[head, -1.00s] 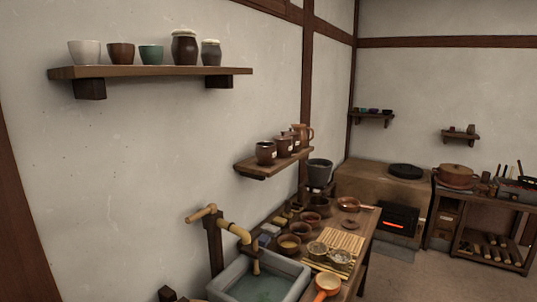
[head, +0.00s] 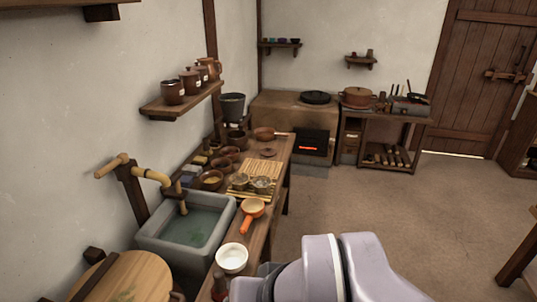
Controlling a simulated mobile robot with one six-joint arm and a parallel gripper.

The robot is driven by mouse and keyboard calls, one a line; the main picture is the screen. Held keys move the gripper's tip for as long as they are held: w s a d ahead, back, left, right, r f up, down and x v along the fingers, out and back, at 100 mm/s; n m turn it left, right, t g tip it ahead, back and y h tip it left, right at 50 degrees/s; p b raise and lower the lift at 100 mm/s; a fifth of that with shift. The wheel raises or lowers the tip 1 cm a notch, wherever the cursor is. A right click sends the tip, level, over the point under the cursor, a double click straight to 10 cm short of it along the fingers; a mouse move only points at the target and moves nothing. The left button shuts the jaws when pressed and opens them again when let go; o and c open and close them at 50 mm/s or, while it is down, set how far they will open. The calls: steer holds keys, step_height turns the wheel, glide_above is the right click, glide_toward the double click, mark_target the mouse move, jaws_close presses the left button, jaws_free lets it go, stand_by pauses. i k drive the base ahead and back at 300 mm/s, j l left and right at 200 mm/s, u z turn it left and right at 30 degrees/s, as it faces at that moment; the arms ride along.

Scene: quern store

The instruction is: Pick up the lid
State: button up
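Several lid-like things show in the head view, and I cannot tell which one is meant. A small brown disc like a lid (head: 268,153) lies on the counter near the woven mat. A black round lid (head: 316,97) lies on top of the clay stove. A lidded brown pot (head: 357,98) stands on the side table. A large round wooden lid or board (head: 125,279) is at the lower left, cut by the frame edge. My pale arm links rise at the bottom middle; my gripper is not seen.
The wooden counter holds bowls, a woven mat (head: 259,172), an orange-handled pan (head: 252,208) and a white bowl (head: 232,258). A stone basin (head: 187,235) with a bamboo spout stands left of it. Open floor (head: 400,205) lies to the right. A door (head: 492,75) is at the back right.

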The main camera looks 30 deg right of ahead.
mark_target(267, 152)
steer(key=i+l, duration=0.55)
steer(key=i+l+u, duration=0.1)
steer(key=i+l, duration=0.9)
steer(key=l, duration=0.15)
steer(key=i+l, duration=0.55)
steer(key=i+l+u, duration=0.1)
steer(key=i+l, duration=0.4)
steer(key=l, duration=0.15)
